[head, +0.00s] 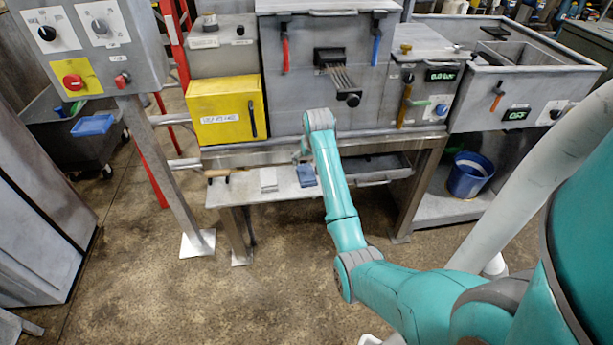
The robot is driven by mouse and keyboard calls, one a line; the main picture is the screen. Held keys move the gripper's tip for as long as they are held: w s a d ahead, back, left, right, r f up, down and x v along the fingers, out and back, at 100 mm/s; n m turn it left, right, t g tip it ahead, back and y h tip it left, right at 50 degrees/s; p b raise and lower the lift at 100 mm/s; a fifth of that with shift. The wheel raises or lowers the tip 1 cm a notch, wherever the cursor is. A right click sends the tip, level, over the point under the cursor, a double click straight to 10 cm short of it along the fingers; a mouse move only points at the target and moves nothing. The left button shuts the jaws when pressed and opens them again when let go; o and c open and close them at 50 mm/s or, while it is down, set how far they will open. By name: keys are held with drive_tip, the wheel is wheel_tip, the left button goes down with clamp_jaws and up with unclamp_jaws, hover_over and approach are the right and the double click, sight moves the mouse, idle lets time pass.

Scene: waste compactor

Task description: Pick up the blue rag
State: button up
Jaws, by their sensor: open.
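A small dark blue folded cloth, which looks like the blue rag (306,177), lies on the low grey shelf (245,194) under the machine. My gripper (299,157) is small in the head view, at the end of my teal arm. It appears just above and beside the blue rag, with a gap that I cannot measure from here. It is open, and nothing shows between its fingers. My wrist hides part of it, and the fingertips are hard to make out.
A yellow box (226,109) and the machine front overhang the shelf. A blue bucket (470,175) stands at right. The floor in front is clear.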

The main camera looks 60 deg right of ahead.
sight(306, 172)
drive_tip(key=x, duration=0.3)
drive_tip(key=shift+a+x, duration=0.2)
drive_tip(key=shift+x, duration=1.15)
drive_tip(key=shift+a+x, duration=0.25)
drive_tip(key=shift+x, duration=1.1)
drive_tip(key=shift+f, duration=0.3)
drive_tip(key=c, duration=1.1)
